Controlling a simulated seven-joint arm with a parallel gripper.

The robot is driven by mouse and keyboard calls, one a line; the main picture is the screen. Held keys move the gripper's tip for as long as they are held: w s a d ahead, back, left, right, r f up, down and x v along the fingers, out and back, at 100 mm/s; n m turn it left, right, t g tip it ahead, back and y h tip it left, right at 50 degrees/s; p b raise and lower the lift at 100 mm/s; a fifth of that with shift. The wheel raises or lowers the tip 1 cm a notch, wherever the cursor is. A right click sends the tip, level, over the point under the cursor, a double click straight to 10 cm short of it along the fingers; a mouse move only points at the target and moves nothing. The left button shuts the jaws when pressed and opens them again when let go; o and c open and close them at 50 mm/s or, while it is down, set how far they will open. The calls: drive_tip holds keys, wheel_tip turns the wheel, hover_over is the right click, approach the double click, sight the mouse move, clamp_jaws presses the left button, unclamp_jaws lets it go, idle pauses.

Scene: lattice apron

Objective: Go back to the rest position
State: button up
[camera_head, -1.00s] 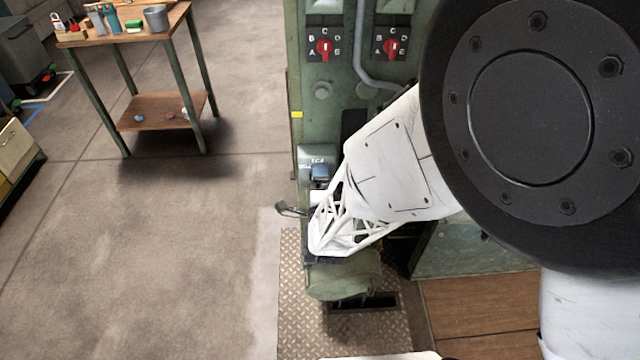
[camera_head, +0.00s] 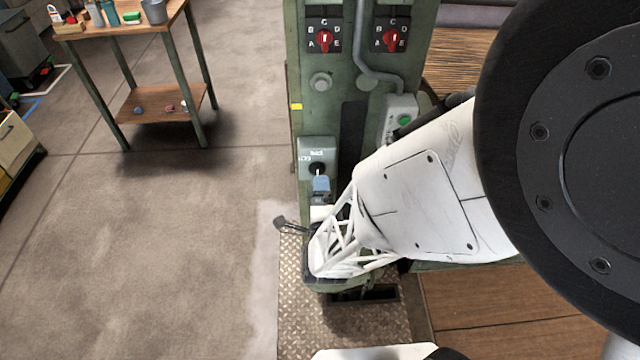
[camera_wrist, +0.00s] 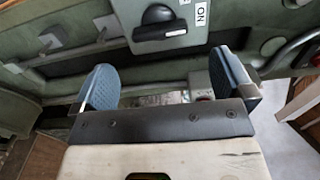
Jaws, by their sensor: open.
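My gripper (camera_head: 318,192) is at the lower end of my white lattice arm in the head view, just below a grey switch box (camera_head: 317,155) on the green machine column. In the wrist view my gripper (camera_wrist: 166,84) shows two blue ridged fingers spread wide apart, with nothing between them. The switch box (camera_wrist: 176,38) with a black rotary knob (camera_wrist: 158,15) and an "ON" label lies beyond the fingers, apart from them as far as I can see. My arm hides part of the machine.
A wooden side table (camera_head: 125,30) stands at the upper left. The concrete floor (camera_head: 150,240) at left is clear.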

drive_tip(key=shift+s, duration=0.6)
drive_tip(key=w+d+r+n+g+y, duration=0.1)
drive_tip(key=d+r+n+g, duration=0.1)
drive_tip(key=r+n+g, duration=0.45)
drive_tip(key=d+r+n+g+y, duration=0.1)
drive_tip(key=d+r+n, duration=0.2)
drive_tip(key=r, duration=0.6)
drive_tip(key=s+d+r+n+g+h, duration=0.1)
drive_tip(key=s+d+r+n+g, duration=0.3)
drive_tip(key=s, duration=0.4)
drive_tip(key=s+d+r+n+g+h, duration=0.1)
drive_tip(key=s+d+r+n+g, duration=0.3)
drive_tip(key=s+d+r, duration=0.2)
drive_tip(key=s+r, duration=0.2)
drive_tip(key=s, duration=0.1)
drive_tip(key=shift+s+d+r, duration=0.25)
drive_tip(key=shift+d, duration=0.1)
drive_tip(key=shift+n, duration=0.25)
